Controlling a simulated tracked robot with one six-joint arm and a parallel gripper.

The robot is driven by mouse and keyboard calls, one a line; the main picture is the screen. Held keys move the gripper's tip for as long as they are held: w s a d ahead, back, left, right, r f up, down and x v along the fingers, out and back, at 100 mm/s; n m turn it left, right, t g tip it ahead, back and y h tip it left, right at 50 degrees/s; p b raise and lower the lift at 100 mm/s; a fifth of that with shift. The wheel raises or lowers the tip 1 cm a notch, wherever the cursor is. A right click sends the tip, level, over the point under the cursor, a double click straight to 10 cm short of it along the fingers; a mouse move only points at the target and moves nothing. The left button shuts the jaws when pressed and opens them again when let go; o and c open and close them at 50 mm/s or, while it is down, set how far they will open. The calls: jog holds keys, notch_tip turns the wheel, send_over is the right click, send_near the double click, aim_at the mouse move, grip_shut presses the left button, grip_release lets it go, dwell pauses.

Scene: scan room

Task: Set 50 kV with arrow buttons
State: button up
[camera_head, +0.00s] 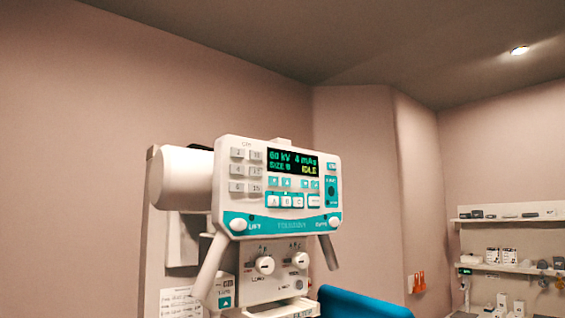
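The white and teal X-ray control panel (228,190) stands at the middle of the head view, tilted slightly. Its dark display (292,174) reads 60 kV, 4 mAs, a size line and IDLE in green and yellow text. Small teal arrow buttons (287,183) sit in a row just under the display; their marks are too small to read. Grey numbered buttons (237,170) are on the left of the panel. My gripper is not in view.
Below the panel are a housing with two round knobs (265,265) and two slanted handles (210,268). A blue padded surface (362,303) is at the lower right. Shelves with small items (510,217) are on the far right wall. The space right of the panel looks clear.

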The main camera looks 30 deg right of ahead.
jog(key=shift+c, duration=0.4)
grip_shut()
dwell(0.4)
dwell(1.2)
